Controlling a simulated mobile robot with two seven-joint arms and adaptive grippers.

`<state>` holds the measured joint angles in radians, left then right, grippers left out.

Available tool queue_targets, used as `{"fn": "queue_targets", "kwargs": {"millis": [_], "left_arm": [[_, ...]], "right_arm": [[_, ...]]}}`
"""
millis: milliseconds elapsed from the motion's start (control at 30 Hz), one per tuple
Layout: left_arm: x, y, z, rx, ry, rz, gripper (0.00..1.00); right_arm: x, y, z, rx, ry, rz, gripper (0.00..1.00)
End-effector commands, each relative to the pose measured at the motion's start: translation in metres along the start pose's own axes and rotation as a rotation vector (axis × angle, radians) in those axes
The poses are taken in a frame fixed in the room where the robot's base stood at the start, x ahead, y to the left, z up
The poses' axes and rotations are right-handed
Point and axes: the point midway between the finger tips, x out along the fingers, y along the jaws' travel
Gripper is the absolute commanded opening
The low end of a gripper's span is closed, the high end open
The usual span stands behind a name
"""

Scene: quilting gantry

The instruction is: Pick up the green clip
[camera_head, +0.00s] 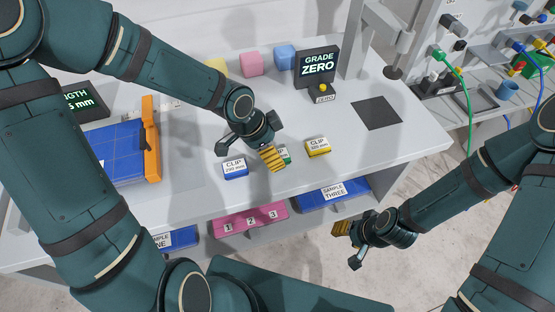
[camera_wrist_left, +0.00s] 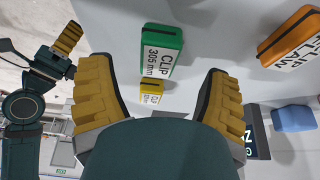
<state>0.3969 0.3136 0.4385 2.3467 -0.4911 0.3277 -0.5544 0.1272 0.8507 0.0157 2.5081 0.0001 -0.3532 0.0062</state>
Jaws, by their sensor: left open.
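The green clip (camera_head: 285,155) lies on the white table, mostly hidden behind my left gripper (camera_head: 272,160) in the head view. In the left wrist view the green clip (camera_wrist_left: 162,50) shows whole, a block labelled "CLIP 305 mm". It sits in the gap between the yellow finger pads of my left gripper (camera_wrist_left: 160,85), towards the picture's top, with no finger seen touching it. My left gripper is open and empty. My right gripper (camera_head: 346,245) is in front of the table, away from the clips; its opening cannot be made out.
A blue clip (camera_head: 235,168) lies left of the green one, a yellow clip (camera_head: 318,148) right. An orange block marked "CLIP FLAW" (camera_wrist_left: 290,38) shows in the wrist view. Cubes and the "GRADE ZERO" sign (camera_head: 317,66) stand behind; a blue-orange board (camera_head: 125,155) is left.

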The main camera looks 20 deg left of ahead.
Motion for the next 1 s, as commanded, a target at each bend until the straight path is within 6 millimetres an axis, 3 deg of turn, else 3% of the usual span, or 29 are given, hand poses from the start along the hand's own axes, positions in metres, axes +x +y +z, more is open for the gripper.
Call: {"fn": "queue_targets", "kwargs": {"millis": [33,200,567,767,1000], "left_arm": [[0.012,0.002,0.001,0.004,0.000,0.003,0.78],[0.034,0.003,0.001,0.003,0.000,0.002,0.78],[0.040,0.002,0.000,0.000,0.001,0.000,0.79],[0.040,0.002,0.000,0.000,0.000,0.000,0.09],[0.040,0.002,0.000,0.000,0.000,0.001,0.08]], "right_arm": [[0.008,0.003,0.002,-0.001,-0.004,0.000,0.47],[0.020,0.008,0.005,-0.003,-0.008,-0.001,0.47],[0.021,0.008,0.004,-0.004,-0.006,-0.001,0.47],[0.022,0.008,0.004,-0.004,-0.006,-0.001,0.47],[0.022,0.008,0.004,-0.003,-0.006,-0.001,0.47]]}}
